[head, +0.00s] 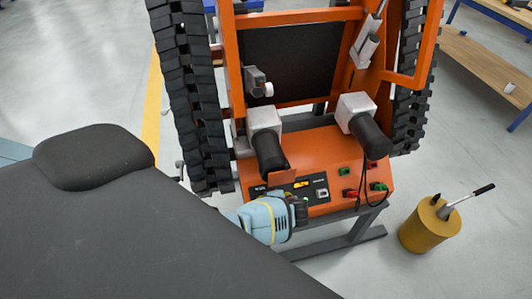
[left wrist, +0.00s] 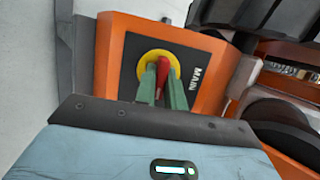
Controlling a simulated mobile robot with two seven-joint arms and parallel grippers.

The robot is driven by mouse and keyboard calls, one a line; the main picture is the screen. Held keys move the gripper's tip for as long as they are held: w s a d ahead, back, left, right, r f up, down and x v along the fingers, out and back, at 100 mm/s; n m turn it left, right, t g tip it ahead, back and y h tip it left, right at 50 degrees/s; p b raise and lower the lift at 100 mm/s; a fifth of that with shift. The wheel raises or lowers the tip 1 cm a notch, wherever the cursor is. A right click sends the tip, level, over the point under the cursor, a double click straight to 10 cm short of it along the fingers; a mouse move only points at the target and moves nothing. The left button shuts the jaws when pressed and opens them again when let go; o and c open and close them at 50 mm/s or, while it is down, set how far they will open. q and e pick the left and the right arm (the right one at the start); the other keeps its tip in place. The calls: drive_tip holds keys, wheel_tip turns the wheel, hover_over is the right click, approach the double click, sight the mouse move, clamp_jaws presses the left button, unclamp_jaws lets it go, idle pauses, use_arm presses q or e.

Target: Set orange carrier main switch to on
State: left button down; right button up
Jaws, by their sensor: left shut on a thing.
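The orange carrier (head: 315,150) stands in front of me between two black tracks. In the left wrist view its main switch is a red handle (left wrist: 161,76) on a yellow disc (left wrist: 154,58), on a black plate marked MAIN. My left gripper (head: 300,211) is at the lower front edge of the carrier's panel. In the left wrist view its green fingers (left wrist: 162,88) are closed on the red handle, one on each side. The handle lies nearly upright in that picture. I cannot make out the switch in the head view. My right gripper is not in view.
The carrier's panel holds a small display (head: 301,184) and red and green connectors with black cables. Two black cylindrical grips (head: 269,152) stick out above it. A yellow drum (head: 430,228) with a handled tool stands on the floor at right. A wooden bench (head: 480,66) is beyond.

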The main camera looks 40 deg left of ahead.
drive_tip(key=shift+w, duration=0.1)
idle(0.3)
use_arm(q)
drive_tip(key=c, duration=1.5)
unclamp_jaws()
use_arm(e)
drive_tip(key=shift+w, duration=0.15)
